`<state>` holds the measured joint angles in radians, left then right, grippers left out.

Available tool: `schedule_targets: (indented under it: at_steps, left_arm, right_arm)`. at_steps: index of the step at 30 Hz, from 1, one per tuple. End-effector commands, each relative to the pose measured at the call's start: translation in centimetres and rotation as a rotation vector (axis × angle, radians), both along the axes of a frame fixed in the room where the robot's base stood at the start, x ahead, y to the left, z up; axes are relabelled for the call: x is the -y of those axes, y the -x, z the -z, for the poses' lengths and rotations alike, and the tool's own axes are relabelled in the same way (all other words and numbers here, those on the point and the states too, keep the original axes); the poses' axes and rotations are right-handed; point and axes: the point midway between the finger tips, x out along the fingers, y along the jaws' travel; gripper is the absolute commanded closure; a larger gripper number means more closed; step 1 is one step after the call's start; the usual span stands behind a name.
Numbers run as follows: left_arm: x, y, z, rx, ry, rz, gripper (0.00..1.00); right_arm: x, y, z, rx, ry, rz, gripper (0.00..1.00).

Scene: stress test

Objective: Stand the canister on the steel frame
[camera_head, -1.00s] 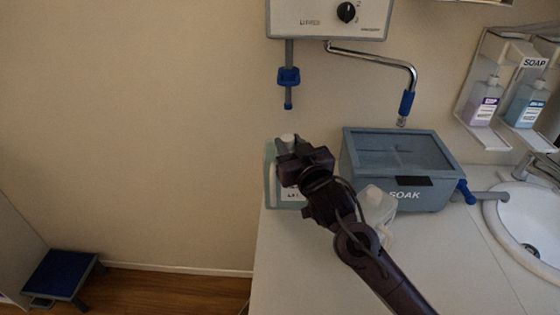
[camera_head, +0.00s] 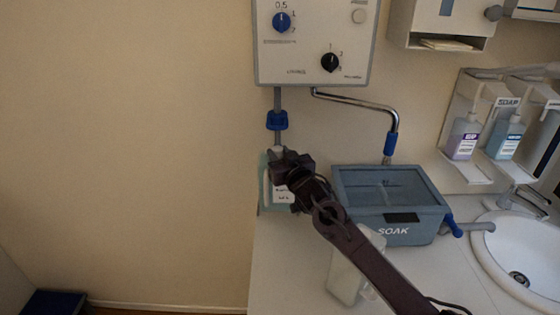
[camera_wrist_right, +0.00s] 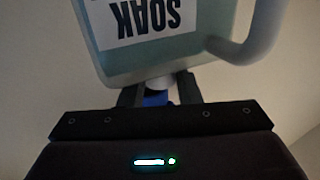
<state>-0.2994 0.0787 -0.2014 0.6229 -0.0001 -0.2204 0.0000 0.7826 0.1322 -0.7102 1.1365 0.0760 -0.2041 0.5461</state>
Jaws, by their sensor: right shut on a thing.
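A pale green translucent canister (camera_head: 266,190) with a white label hangs upright from my right gripper (camera_head: 278,155) in the head view, near the wall at the counter's left end. The gripper is shut on its top. In the right wrist view the canister (camera_wrist_right: 180,55) appears upside down, with its SOAK label and handle, and its neck is between the fingers (camera_wrist_right: 157,95). The arm hides part of its right side. I cannot pick out a steel frame for certain. My left gripper is not in view.
A second translucent canister (camera_head: 345,278) stands on the white counter (camera_head: 285,285), partly behind my right arm. A lidded SOAK tub (camera_head: 390,232) stands to the right, then the sink (camera_head: 500,262). A wall dispenser (camera_head: 315,50) with a blue-collared tube (camera_head: 277,120) hangs above the held canister.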

Motion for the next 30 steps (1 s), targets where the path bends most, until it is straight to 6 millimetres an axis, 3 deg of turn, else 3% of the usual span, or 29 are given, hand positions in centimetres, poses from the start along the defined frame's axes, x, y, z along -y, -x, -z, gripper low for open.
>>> schedule_targets:
  at_steps: [1, 9, 18, 30]
  left_arm:
    - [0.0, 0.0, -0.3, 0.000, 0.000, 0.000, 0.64]
    - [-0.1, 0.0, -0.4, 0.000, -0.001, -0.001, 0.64]
    - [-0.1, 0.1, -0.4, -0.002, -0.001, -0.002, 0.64]
    - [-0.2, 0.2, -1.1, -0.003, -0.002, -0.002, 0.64]
  right_arm:
    - [-0.1, -0.8, -1.1, 0.016, -0.007, 0.000, 1.00]
    - [-0.2, -3.9, -1.0, 0.016, -0.007, -0.001, 1.00]
    - [-0.2, -5.7, -1.1, 0.017, -0.006, -0.002, 1.00]
    - [-0.2, -5.7, 2.4, 0.017, -0.007, -0.002, 1.00]
